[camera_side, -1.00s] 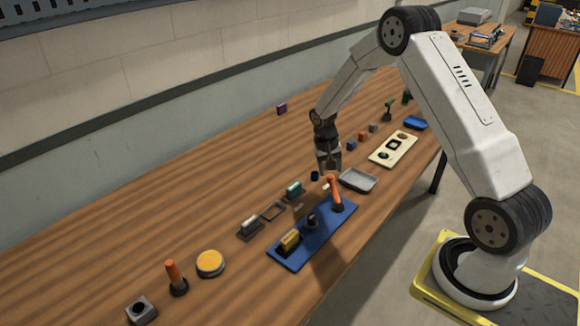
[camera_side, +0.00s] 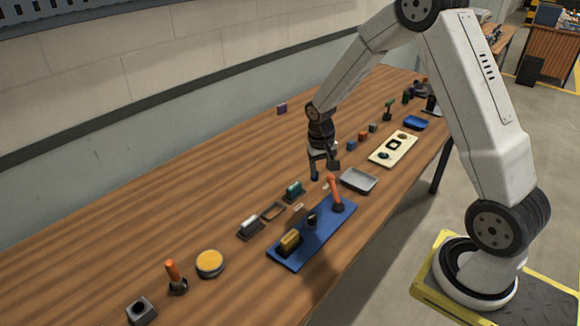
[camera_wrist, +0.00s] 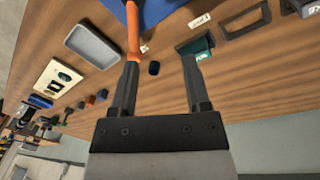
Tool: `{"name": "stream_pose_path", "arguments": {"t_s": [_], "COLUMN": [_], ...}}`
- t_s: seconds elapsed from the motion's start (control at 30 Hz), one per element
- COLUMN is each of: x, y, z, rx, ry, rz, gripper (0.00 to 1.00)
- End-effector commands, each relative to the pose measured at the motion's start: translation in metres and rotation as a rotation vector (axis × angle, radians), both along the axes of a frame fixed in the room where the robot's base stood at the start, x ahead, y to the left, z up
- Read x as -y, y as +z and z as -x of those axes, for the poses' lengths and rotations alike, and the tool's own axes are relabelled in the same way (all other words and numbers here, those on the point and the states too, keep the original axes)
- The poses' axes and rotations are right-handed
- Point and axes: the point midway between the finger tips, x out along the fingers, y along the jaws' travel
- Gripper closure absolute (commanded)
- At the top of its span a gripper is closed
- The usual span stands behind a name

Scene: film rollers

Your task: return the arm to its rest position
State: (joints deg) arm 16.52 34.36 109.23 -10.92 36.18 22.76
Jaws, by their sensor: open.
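My gripper (camera_side: 324,172) is open and empty, above the wooden table (camera_side: 130,215) near its middle in the side view. In the wrist view my gripper (camera_wrist: 160,80) shows two dark fingers spread apart. A small dark blue piece (camera_wrist: 154,68) appears between them in that view, on the table and not gripped. The orange-handled tool (camera_side: 335,192) stands on the blue board (camera_side: 285,258), just below and right of my gripper in the side view; its orange handle (camera_wrist: 133,35) shows by one finger in the wrist view.
A grey tray (camera_side: 358,180) lies right of my gripper. A teal block (camera_side: 294,190) and a dark frame (camera_side: 273,210) lie to its left. The table's wall side is mostly clear.

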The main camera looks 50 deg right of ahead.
Motion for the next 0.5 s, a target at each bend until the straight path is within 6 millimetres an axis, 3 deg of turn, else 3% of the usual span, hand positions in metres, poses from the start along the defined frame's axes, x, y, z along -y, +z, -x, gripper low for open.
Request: {"name": "stream_pose_path", "arguments": {"t_s": [0.2, 0.5], "x": [-0.05, -0.105], "y": [0.029, 0.054], "z": [0.026, 0.075], "rx": [0.064, 0.144], "ry": [0.159, 0.366], "rz": [-0.023, -0.044], "gripper": [0.39, 0.39]}}
